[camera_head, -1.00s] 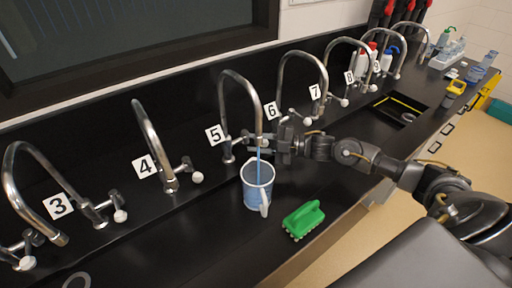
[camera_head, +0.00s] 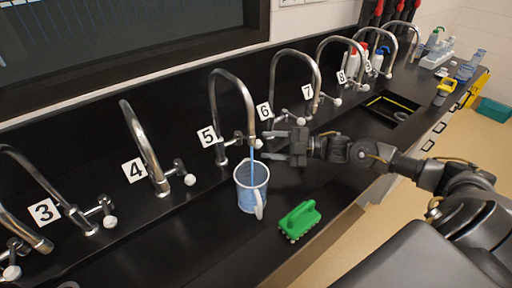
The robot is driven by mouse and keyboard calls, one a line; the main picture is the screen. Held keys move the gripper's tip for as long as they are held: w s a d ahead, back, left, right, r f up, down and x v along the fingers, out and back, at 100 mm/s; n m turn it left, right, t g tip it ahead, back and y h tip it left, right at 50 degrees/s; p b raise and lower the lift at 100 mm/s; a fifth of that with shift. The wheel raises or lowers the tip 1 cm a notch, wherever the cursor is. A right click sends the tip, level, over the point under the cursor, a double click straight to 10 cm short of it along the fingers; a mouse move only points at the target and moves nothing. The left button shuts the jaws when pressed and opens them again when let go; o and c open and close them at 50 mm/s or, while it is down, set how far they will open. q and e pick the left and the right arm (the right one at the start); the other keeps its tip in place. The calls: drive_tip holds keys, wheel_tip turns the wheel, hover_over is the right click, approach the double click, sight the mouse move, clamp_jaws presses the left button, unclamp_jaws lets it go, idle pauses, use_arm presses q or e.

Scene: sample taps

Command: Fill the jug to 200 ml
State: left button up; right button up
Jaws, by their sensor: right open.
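The jug (camera_head: 250,190) is a clear, bluish vessel with a pale handle at its front right. It stands upright on the black counter under the spout of tap 5 (camera_head: 232,84). A blue stream of water runs from the spout into it. Its water level against any marks is too small to read. My right gripper (camera_head: 272,140) is open, its fingers pointing left near the white knob of tap 5, behind and to the right of the jug. Whether a finger touches the knob cannot be told. My left gripper is not in view.
A green brush (camera_head: 299,220) lies right of the jug near the counter's front edge. Tap 4 (camera_head: 145,147) stands to the left and tap 6 (camera_head: 296,58) to the right. A dark sink (camera_head: 394,109) and bottles lie further right. The counter left of the jug is clear.

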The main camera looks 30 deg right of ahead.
drive_tip(key=shift+b+v, duration=0.4)
drive_tip(key=shift+v, duration=1.95)
idle(0.3)
drive_tip(key=shift+s+p, duration=0.2)
drive_tip(key=shift+p, duration=0.2)
drive_tip(key=c, duration=0.4)
drive_tip(key=d+m+p, duration=0.1)
drive_tip(key=d+r+m+t+p, duration=0.1)
drive_tip(key=p, duration=0.1)
drive_tip(key=shift+w+r+m+h, duration=0.1)
drive_tip(key=shift+r+m+h, duration=0.2)
drive_tip(key=shift+m+h, duration=0.1)
drive_tip(key=c, duration=0.5)
drive_tip(key=d+m, duration=0.1)
drive_tip(key=m, duration=0.3)
drive_tip(key=d+m+p, duration=0.1)
drive_tip(key=m, duration=0.3)
drive_tip(key=d+m+t+h, duration=0.1)
drive_tip(key=d+m, duration=0.1)
drive_tip(key=m, duration=0.2)
drive_tip(key=shift+w+r+p, duration=0.15)
drive_tip(key=shift+r+p, duration=0.1)
drive_tip(key=shift+p, duration=0.15)
clamp_jaws()
drive_tip(key=m, duration=0.4)
drive_tip(key=d+m, duration=0.1)
drive_tip(key=m, duration=0.8)
drive_tip(key=shift+d+f+m, duration=0.15)
drive_tip(key=shift+d+m, duration=0.1)
drive_tip(key=shift+m, duration=0.15)
